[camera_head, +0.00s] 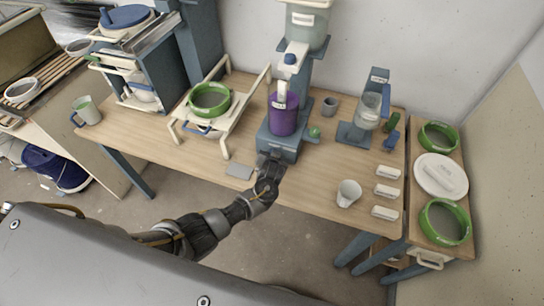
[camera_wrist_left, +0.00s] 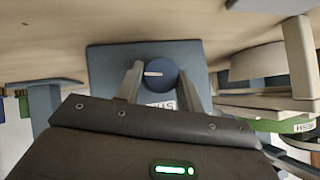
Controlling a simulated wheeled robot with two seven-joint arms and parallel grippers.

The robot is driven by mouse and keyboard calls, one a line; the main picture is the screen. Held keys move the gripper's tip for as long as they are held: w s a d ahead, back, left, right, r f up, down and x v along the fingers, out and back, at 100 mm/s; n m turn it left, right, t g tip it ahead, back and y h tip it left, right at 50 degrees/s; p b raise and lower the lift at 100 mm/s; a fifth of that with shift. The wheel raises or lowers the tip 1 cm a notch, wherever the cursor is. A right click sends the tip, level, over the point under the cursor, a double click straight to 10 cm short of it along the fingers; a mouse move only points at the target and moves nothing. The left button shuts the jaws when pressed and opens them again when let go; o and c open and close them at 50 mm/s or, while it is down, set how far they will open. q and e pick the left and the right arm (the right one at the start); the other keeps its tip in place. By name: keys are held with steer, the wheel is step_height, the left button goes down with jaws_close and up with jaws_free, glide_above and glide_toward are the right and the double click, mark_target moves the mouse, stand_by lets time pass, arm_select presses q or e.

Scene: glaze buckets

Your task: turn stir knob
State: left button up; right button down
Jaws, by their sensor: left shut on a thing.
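The stir knob (camera_wrist_left: 158,75) is a round dark-blue dial with a pale pointer line, on the front of the blue mixer base (camera_wrist_left: 106,68). A label, upside down in the left wrist view, sits beside it and is partly covered. My left gripper (camera_head: 271,163) reaches the front of the mixer base (camera_head: 278,144) in the head view. In the left wrist view its fingers (camera_wrist_left: 158,72) stand on both sides of the knob and are shut on it. The knob is hidden behind the gripper in the head view. My right gripper is not in view.
A purple bucket (camera_head: 283,118) stands on the mixer base. A grey plate (camera_head: 239,171) lies left of my gripper, and a white cup (camera_head: 349,192) stands to the right. A white stand (camera_head: 226,124) holds a green-rimmed sieve (camera_head: 210,99). White blocks (camera_head: 386,191) lie near the right edge.

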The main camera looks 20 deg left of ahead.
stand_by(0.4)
arm_select(q)
steer(key=o, duration=1)
steer(key=p+v, duration=0.1)
steer(key=v, duration=0.9)
steer(key=shift+s+d+r, duration=0.2)
steer(key=shift+s+d, duration=0.05)
steer(key=shift+s, duration=0.05)
